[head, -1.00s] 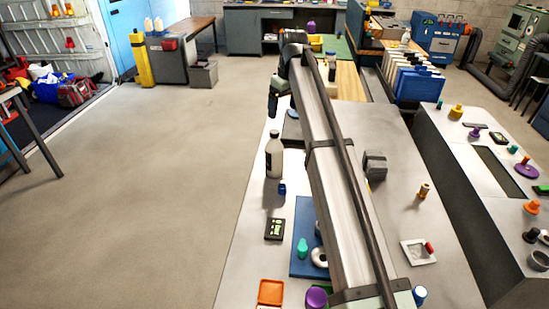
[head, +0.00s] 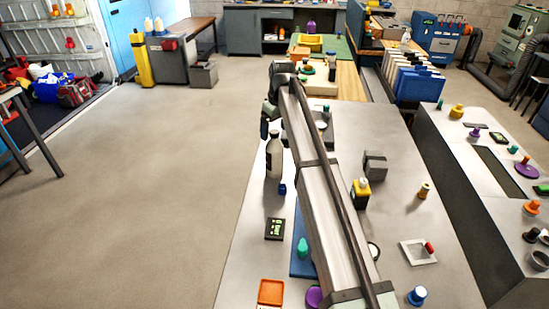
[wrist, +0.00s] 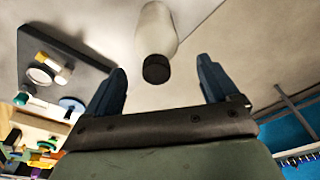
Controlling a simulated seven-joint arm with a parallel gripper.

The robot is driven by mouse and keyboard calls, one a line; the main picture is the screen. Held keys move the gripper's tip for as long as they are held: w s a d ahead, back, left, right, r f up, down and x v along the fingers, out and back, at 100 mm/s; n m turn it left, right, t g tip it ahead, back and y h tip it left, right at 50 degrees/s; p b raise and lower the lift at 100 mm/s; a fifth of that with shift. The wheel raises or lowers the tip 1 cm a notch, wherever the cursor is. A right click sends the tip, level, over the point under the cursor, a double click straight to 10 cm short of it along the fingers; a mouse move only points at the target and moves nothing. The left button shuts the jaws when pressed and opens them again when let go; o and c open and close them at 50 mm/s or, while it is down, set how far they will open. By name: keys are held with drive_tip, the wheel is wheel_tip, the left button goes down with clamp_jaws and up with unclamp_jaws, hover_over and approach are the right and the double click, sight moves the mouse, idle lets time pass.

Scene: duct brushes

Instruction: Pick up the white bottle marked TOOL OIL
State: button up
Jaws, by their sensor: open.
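The white bottle (head: 274,160) with a black cap stands upright near the left edge of the grey table in the head view. In the wrist view the bottle (wrist: 156,32) is at top centre with its cap toward me; no TOOL OIL lettering is readable. My gripper (wrist: 161,70) is open, its two dark blue fingers apart, with the cap appearing between the fingertips. I cannot tell how much depth separates them. In the head view my gripper (head: 264,127) is just above and left of the bottle's top, and my arm hides part of the table.
A small blue object (head: 282,189) and a dark box with green marks (head: 275,229) lie in front of the bottle. A yellow-and-black container (head: 361,192) and a grey block (head: 375,165) stand right of my arm.

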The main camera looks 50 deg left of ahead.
sight(274, 153)
drive_tip(key=f, duration=0.2)
drive_tip(key=a+f, duration=0.1)
drive_tip(key=f, duration=0.1)
drive_tip(key=shift+w+f, duration=0.2)
drive_tip(key=shift+f, duration=0.2)
drive_tip(key=shift+c, duration=0.2)
clamp_jaws()
idle(0.4)
drive_tip(key=shift+r, duration=0.1)
